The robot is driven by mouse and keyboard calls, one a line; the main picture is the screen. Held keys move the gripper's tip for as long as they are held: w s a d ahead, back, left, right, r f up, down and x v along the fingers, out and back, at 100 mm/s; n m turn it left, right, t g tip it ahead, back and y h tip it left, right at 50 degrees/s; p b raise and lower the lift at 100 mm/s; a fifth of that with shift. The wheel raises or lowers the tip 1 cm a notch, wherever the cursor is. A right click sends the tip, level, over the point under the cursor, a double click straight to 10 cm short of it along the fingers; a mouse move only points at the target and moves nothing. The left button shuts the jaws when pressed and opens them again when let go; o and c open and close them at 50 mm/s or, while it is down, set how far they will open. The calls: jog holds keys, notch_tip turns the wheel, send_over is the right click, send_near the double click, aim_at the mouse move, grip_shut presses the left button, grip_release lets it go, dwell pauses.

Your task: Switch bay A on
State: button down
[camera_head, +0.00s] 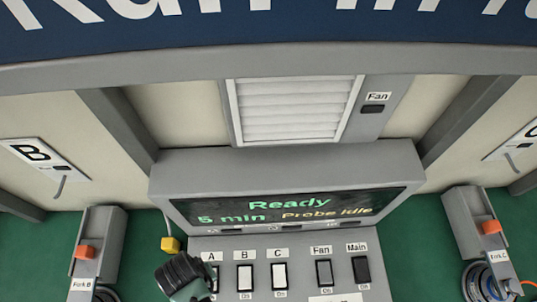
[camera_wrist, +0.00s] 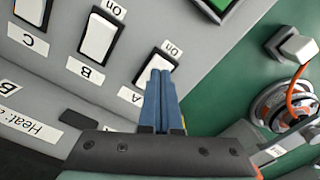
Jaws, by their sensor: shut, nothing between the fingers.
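The bay A switch (camera_wrist: 159,62) is a white rocker in a dark frame, with an "On" label at one end and an "A" label at the other. In the wrist view, the blue fingers of my gripper (camera_wrist: 158,75) are shut and empty, with their tips over its A-label end. I cannot tell whether they touch it. In the head view, my dark gripper (camera_head: 183,275) is at the left end of the switch row and hides most of the A switch below its A label (camera_head: 210,256).
White switches B (camera_head: 245,277) and C (camera_head: 279,275) stand close beside A, then grey Fan (camera_head: 324,272) and Main (camera_head: 361,269) switches. The screen (camera_head: 285,208) above reads "Ready", "5 min", "Probe Idle".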

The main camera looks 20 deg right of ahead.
jog(key=shift+r+p, duration=2.7)
jog(key=shift+r, duration=0.1)
